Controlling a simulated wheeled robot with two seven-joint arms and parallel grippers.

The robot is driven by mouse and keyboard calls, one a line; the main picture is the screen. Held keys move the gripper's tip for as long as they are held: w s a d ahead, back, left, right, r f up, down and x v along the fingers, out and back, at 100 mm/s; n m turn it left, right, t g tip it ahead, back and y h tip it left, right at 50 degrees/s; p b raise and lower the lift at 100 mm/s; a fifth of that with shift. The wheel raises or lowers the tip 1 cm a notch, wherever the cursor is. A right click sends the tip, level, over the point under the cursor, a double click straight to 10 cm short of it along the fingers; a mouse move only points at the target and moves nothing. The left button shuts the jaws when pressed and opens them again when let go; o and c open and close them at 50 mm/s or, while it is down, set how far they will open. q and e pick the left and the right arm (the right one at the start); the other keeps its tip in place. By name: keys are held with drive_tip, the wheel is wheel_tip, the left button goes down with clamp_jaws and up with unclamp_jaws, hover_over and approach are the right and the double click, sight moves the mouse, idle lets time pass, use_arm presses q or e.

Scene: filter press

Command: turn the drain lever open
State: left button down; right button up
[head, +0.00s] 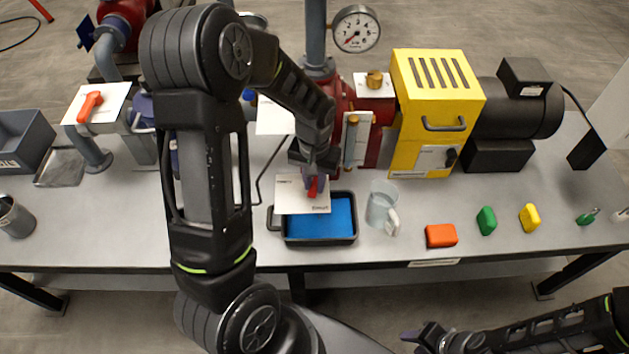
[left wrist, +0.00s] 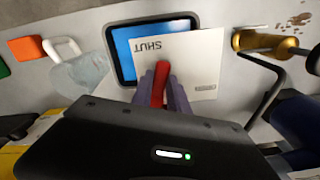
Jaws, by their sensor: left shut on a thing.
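The drain lever is red; it shows in the left wrist view (left wrist: 160,84) and as a small red piece in the head view (head: 313,187). It stands over a white plate (head: 291,200), which reads SHUT, upside down, in the left wrist view (left wrist: 195,65). My left gripper (head: 316,182) is shut on the lever, its purple fingers on both sides in the left wrist view (left wrist: 162,90). The lever's base is hidden by the gripper. My right gripper (head: 425,335) is low in the head view, away from the bench; its jaw opening is unclear.
A black tray with a blue inside (head: 320,222) sits under the plate's front edge. A clear jug (head: 382,205) stands beside it. Orange (head: 441,236), green (head: 487,220) and yellow (head: 530,217) blocks lie to the right. A yellow housing (head: 432,90) and gauge (head: 355,29) stand behind.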

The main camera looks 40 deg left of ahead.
use_arm(q)
drive_tip(key=shift+a+m, duration=0.1)
drive_tip(key=shift+m, duration=0.3)
drive_tip(key=shift+w+a+m+b, duration=0.25)
drive_tip(key=shift+a+m, duration=0.4)
drive_tip(key=shift+m, duration=1.55)
drive_tip(key=shift+w+a+m+b, duration=0.2)
drive_tip(key=shift+a+m, duration=0.4)
drive_tip(key=shift+m, duration=1.6)
drive_tip(key=shift+w+a+m+b, duration=0.25)
drive_tip(key=shift+a+m, duration=0.4)
drive_tip(key=shift+m, duration=1.55)
drive_tip(key=c, duration=1.3)
unclamp_jaws()
